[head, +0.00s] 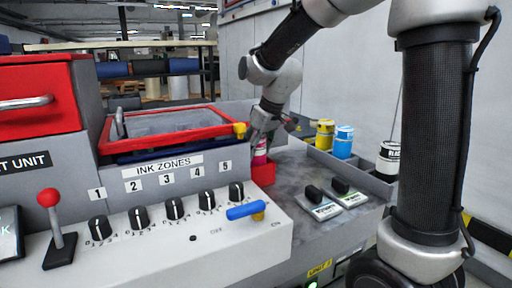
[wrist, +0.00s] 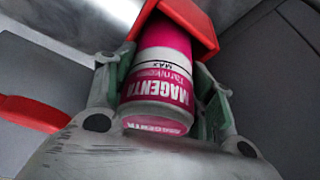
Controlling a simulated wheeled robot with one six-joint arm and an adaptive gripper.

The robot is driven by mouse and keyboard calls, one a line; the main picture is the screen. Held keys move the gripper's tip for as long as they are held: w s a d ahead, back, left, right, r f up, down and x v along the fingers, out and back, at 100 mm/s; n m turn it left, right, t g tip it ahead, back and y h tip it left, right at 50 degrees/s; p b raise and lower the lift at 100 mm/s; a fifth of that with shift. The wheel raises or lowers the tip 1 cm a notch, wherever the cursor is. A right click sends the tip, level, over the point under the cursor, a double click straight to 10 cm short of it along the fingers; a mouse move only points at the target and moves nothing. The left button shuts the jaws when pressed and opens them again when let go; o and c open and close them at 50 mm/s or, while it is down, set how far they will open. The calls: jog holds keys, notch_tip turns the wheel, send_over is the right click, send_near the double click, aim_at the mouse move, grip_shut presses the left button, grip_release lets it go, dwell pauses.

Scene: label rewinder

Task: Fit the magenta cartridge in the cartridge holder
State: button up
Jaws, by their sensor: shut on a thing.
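The magenta cartridge (wrist: 158,88), a pink and white cylinder with MAGENTA lettering, is between my gripper's two fingers (wrist: 160,78) in the wrist view. My gripper is shut on it. The cartridge's far end meets the red cartridge holder (wrist: 207,28), whose walls show around that end; how deep it sits inside is hidden. In the head view my gripper (head: 262,138) is above the red holder (head: 263,173), and a strip of the magenta cartridge (head: 261,151) shows between them. The cartridge looks roughly upright there.
Yellow (head: 325,134), blue (head: 343,142) and black-and-white (head: 388,158) cartridges stand in a grey tray at right. A red-framed unit (head: 160,125) is close left of the holder. The knob panel (head: 170,240) with a blue handle (head: 246,211) is in front. Two black-handled tools (head: 322,205) lie right.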

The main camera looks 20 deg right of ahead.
jog(key=shift+f, duration=0.25)
jog(key=o, duration=1.4)
jog(key=v, duration=1.2)
jog(key=s+d+f+m, duration=0.2)
jog(key=s+d, duration=0.2)
jog(key=s, duration=0.4)
jog(key=s+d+f+m+h, duration=0.1)
jog(key=s+d, duration=0.3)
jog(key=s, duration=0.4)
jog(key=s+d+f+m+h, duration=0.1)
jog(key=s+d+f+m, duration=0.2)
jog(key=s, duration=0.5)
jog(key=shift+d+f, duration=0.55)
jog(key=shift+d, duration=0.3)
